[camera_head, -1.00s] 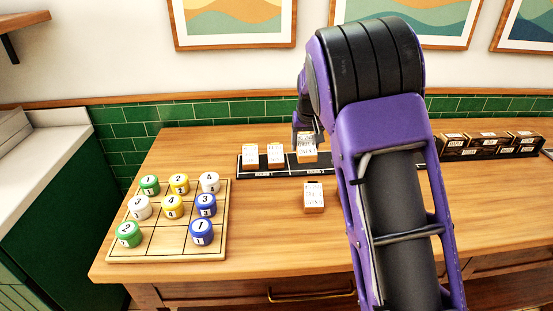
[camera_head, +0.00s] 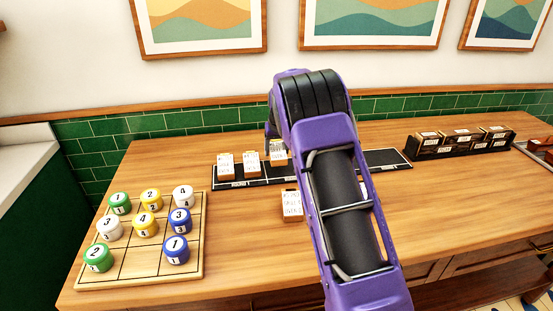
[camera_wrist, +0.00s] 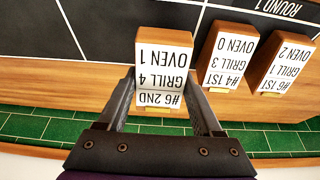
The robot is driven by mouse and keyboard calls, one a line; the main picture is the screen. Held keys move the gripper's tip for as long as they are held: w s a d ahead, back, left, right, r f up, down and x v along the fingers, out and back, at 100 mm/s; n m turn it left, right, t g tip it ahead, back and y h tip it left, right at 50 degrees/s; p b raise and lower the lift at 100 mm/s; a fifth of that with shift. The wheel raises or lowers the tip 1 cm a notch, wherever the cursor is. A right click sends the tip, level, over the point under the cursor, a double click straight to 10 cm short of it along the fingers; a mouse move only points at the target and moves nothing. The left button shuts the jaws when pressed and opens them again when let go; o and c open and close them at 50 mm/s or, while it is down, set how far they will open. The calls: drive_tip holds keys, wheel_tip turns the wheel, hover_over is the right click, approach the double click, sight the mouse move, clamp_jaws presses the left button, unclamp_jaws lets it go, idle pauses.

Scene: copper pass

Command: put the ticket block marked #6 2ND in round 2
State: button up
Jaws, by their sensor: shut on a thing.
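The ticket block marked #6 2ND, GRILL 4, OVEN 1 (camera_wrist: 160,60) is white-faced with wooden sides. My gripper (camera_wrist: 165,104) is shut on it, one finger on each side. In the wrist view it is over the black strip, in the section beside ROUND 1, across a white line from it. In the head view the held block (camera_head: 278,154) stands right of two others; I cannot tell whether it touches the strip (camera_head: 330,168). The section's own label is not readable. Blocks #4 1ST (camera_wrist: 228,57) and #6 1ST (camera_wrist: 284,64) stand in ROUND 1.
Another ticket block (camera_head: 291,206) stands on the counter in front of the strip, partly behind my arm. A wooden grid board (camera_head: 190,270) with coloured numbered pucks is at left. A dark rack (camera_head: 412,148) of blocks is at right. The strip's right part is bare.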

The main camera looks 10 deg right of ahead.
sight(277, 158)
drive_tip(key=shift+f, duration=1.7)
drive_tip(key=shift+f, duration=0.1)
drive_tip(key=shift+f, duration=0.15)
drive_tip(key=o, duration=1.5)
drive_tip(key=shift+c, duration=0.2)
drive_tip(key=shift+r, duration=0.5)
drive_tip(key=v, duration=1.1)
drive_tip(key=shift+s+r, duration=0.15)
drive_tip(key=shift+r, duration=0.15)
